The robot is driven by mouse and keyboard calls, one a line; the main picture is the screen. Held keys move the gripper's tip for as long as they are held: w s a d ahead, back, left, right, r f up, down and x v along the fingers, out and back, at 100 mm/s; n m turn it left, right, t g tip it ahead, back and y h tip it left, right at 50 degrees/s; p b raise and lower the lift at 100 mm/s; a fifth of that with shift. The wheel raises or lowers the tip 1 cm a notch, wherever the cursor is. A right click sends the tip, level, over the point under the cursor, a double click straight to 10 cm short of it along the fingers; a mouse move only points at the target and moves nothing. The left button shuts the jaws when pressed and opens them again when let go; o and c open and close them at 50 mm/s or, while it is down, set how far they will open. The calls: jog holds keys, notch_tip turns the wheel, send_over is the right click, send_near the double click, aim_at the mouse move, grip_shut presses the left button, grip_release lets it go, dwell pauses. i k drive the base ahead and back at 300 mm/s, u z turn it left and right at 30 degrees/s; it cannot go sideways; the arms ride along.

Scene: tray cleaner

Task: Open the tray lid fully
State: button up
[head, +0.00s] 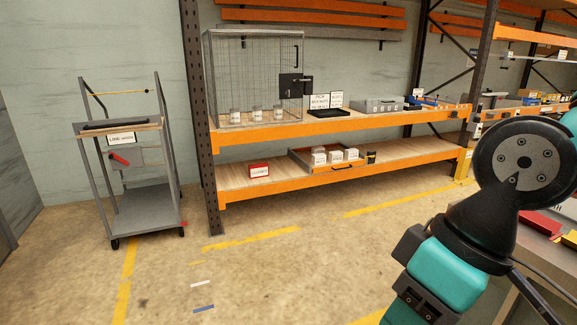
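I cannot tell for sure which thing is the tray with the lid. A grey flat case (378,105) sits on the upper shelf and looks shut. A wooden tray with a dark front handle (330,165) stands on the lower shelf and holds several white boxes. No raised lid shows on these. My arm shows at the right edge, apart from the shelves; my gripper is not in the picture.
A grey cart (148,204) with a red handle stands at the left. A wire cage (254,80) with several jars stands on the orange rack (290,131). A table with red and yellow items (541,222) is at right, partly behind my arm. The floor between is clear.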

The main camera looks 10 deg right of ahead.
aim_at(379, 99)
jog(key=z, duration=0.05)
jog(key=i, duration=2.1)
jog(key=z, duration=0.3)
jog(key=i, duration=2.3)
jog(key=z, duration=0.7)
jog(key=i, duration=1.85)
jog(key=z, duration=0.25)
